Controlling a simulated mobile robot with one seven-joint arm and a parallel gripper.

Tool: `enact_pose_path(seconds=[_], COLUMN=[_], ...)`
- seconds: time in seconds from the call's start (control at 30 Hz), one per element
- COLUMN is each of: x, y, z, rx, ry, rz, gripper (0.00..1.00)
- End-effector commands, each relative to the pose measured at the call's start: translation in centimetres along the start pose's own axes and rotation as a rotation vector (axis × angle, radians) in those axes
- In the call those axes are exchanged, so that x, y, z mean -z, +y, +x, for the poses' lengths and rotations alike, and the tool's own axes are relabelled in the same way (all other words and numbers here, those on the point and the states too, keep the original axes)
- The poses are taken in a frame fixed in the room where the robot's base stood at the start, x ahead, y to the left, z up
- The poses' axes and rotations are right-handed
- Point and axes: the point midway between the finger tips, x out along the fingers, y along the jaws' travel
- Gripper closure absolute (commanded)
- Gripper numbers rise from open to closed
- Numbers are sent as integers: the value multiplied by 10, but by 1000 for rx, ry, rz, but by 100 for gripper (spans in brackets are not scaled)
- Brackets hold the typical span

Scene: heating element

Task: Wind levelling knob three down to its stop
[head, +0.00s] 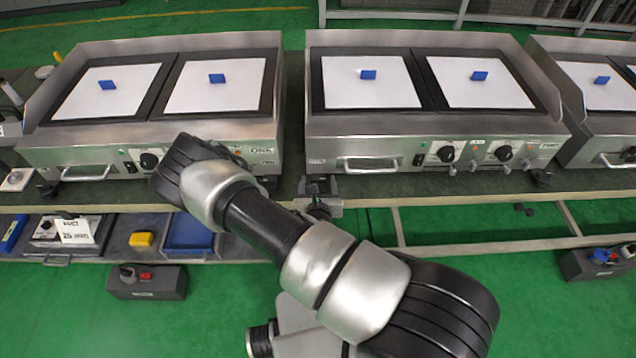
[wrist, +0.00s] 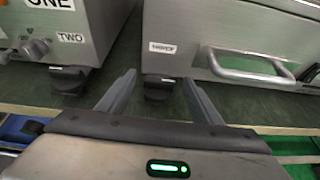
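Levelling knob three (wrist: 158,88) is a black foot under the left front corner of the griddle, below a small white label (wrist: 163,47) that appears to read THREE. In the head view the black knob (head: 318,184) shows under the middle griddle's left corner. My gripper (wrist: 160,85) is open and empty. Its two grey fingers appear on either side of the knob in the wrist view, with a gap on each side. I cannot tell how far the tips are from it in depth.
A second black foot (wrist: 68,80) under the TWO label stands left of my left finger. The middle griddle's bar handle (wrist: 250,68) juts out right of the knob. The left griddle (head: 60,150) is close by. Trays and a blue bin (head: 190,235) lie on a lower shelf.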

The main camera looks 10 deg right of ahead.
Motion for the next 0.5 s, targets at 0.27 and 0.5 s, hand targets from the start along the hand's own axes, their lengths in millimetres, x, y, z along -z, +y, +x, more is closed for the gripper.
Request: enact_pose_path(seconds=[0.27, 0.5], x=[0, -1], y=[0, 0], z=[-4, -44], rx=[0, 0], ry=[1, 4], rz=[1, 0], gripper=[41, 41])
